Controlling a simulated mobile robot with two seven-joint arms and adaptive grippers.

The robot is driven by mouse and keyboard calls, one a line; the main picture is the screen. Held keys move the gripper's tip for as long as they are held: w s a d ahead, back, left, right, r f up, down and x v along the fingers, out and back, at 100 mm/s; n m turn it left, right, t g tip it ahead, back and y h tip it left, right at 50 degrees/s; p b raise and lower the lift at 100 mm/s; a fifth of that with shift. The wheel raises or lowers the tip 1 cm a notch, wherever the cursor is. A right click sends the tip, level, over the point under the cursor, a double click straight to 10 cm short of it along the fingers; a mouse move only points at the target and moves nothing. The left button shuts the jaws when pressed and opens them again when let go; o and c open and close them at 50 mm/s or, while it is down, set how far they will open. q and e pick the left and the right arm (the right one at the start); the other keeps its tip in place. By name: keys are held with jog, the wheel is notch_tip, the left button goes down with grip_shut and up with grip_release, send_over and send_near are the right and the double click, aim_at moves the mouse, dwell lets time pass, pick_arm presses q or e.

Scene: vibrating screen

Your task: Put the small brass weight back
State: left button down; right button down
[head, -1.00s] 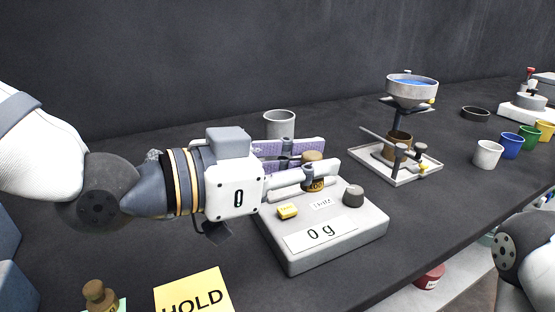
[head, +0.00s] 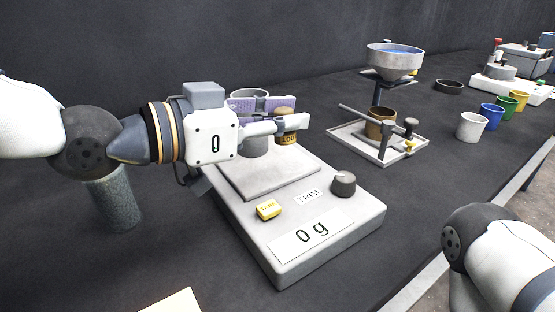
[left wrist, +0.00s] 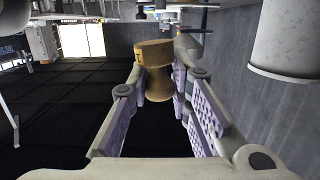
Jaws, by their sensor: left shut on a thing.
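My right gripper is not in view.
A speckled cylinder (head: 115,203) stands at left. A tray (head: 375,147) with a funnel stand (head: 394,62) is at right, with several coloured cups beyond. A paper corner (head: 178,302) shows at bottom.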

pick_arm(q)
send_over(277, 172)
jog(key=f, duration=0.4)
jog(key=shift+s+d+f+b, duration=0.1)
jog(key=shift+s+f+b, duration=0.1)
jog(key=shift+s+b, duration=0.15)
jog(key=shift+w+f, duration=0.2)
jog(key=shift+f, duration=0.65)
jog(key=shift+w+f, duration=0.2)
jog(key=shift+f, duration=0.6)
jog(key=shift+f, duration=0.2)
jog(key=c, duration=1.5)
grip_release()
jog(key=shift+o, duration=0.2)
